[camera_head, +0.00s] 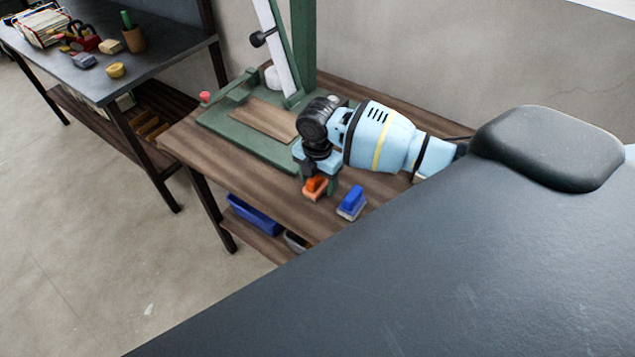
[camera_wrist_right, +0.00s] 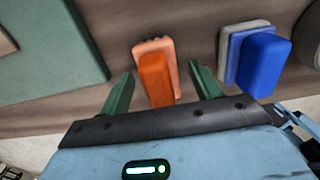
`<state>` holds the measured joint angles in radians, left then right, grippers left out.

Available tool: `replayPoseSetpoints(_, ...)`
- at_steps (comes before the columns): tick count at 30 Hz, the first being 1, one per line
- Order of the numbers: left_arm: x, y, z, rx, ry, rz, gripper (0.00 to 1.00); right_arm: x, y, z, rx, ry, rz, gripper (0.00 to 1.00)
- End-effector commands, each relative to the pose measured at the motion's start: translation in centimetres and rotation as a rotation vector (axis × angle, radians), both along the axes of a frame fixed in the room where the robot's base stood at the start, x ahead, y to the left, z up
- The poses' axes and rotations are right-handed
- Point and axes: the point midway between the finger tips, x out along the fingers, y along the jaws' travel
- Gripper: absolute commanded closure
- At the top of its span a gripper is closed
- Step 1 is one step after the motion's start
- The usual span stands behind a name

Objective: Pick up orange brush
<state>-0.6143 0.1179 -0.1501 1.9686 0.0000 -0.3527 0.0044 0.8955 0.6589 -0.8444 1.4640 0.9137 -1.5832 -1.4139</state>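The orange brush (camera_head: 315,187) lies on the wooden table (camera_head: 222,170), near its front edge. It has an orange handle and a paler, pinkish base. In the right wrist view the orange brush (camera_wrist_right: 157,75) sits between the two green fingers of my right gripper (camera_wrist_right: 162,90), with a gap on each side. My right gripper (camera_head: 318,190) is open, pointing down over the brush, and partly hides it in the head view. My left gripper is in neither view.
A blue brush (camera_head: 352,203) with a grey base lies just right of the orange one. A green press-like stand (camera_head: 248,142) is behind to the left. A blue bin (camera_head: 253,214) is on the lower shelf. A dark workbench (camera_head: 75,65) with several items stands at far left.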

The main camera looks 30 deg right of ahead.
Motion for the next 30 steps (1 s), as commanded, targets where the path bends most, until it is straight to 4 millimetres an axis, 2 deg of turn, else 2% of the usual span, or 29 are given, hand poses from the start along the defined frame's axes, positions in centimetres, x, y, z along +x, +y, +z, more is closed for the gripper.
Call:
replayPoseSetpoints(1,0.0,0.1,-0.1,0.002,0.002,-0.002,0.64,0.0,0.0,0.0,0.000,0.000,0.000,0.44)
replayPoseSetpoints(10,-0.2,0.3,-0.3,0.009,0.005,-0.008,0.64,0.0,0.0,0.0,0.000,0.000,0.000,0.83)
replayPoseSetpoints(17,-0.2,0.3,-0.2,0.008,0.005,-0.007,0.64,0.0,0.0,0.2,0.000,-0.001,0.000,0.84)
replayPoseSetpoints(20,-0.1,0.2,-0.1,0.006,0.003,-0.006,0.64,0.1,0.0,0.8,0.001,-0.003,0.000,0.84)
replayPoseSetpoints(30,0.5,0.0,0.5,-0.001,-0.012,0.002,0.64,0.1,0.0,6.8,0.000,-0.006,0.000,0.84)
